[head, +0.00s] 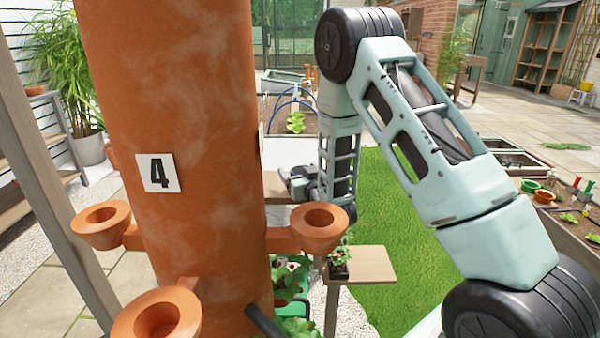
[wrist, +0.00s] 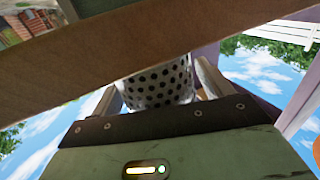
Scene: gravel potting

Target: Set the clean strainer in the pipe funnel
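A white strainer (wrist: 158,86) with dark round holes sits between the two fingers of my gripper (wrist: 157,80) in the wrist view. The fingers flank it closely and appear shut on it. Its upper part is hidden behind a wooden board. In the head view, a thick terracotta pipe (head: 195,240) marked 4 carries funnel cups on short arms: one at left (head: 101,224), one at front (head: 157,318) and one at right (head: 319,227). The right cup's opening shows no strainer. My arm reaches down behind the right cup; the strainer cannot be made out there.
A wooden shelf (head: 375,265) with a small potted plant (head: 339,262) stands below the right funnel. The wooden board (wrist: 90,62) crosses close to the wrist camera. Green plants (head: 292,285) sit low beside the pipe. Lawn (head: 385,210) lies open behind.

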